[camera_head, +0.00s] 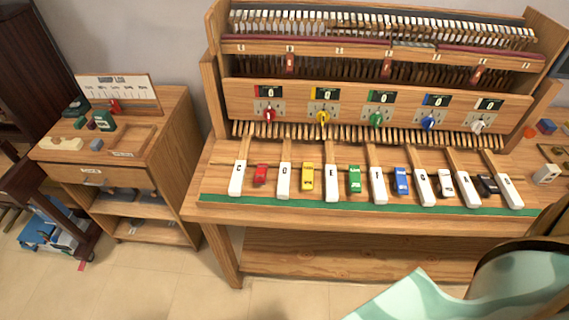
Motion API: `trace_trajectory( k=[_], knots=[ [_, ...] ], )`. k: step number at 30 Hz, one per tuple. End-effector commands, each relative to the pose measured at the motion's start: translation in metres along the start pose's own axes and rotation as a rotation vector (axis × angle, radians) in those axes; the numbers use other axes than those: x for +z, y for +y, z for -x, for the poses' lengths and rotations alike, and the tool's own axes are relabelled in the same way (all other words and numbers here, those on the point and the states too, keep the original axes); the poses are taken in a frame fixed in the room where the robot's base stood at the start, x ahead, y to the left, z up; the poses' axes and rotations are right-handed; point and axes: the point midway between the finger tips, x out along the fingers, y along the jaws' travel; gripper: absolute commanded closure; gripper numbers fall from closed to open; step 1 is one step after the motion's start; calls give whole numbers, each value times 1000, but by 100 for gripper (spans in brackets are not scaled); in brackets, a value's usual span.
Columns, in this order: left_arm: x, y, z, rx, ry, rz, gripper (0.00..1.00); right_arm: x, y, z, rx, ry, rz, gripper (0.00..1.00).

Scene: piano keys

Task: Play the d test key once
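The piano-like bench has a row of white lettered keys along its front. The D test key (284,181) is the second white key from the left, between a small red block (261,175) and a small yellow block (307,177). The C key (238,179) is to its left and the E key (331,183) to its right. Nothing touches the D key from above. Neither of my grippers is in view.
A panel with coloured knobs and counters reading 0 (380,97) stands behind the keys. A green strip (300,201) runs along the bench's front edge. A wooden side cabinet (150,130) with small items stands left. The floor (170,285) in front is partly clear.

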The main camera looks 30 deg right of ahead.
Motion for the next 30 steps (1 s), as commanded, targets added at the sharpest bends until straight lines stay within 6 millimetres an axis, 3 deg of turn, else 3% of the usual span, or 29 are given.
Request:
trace_trajectory(
  k=[8,12,30],
  knots=[
    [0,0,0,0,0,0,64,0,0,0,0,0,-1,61],
    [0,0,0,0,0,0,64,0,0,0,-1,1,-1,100],
    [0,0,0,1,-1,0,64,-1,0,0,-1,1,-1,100]
  ],
)
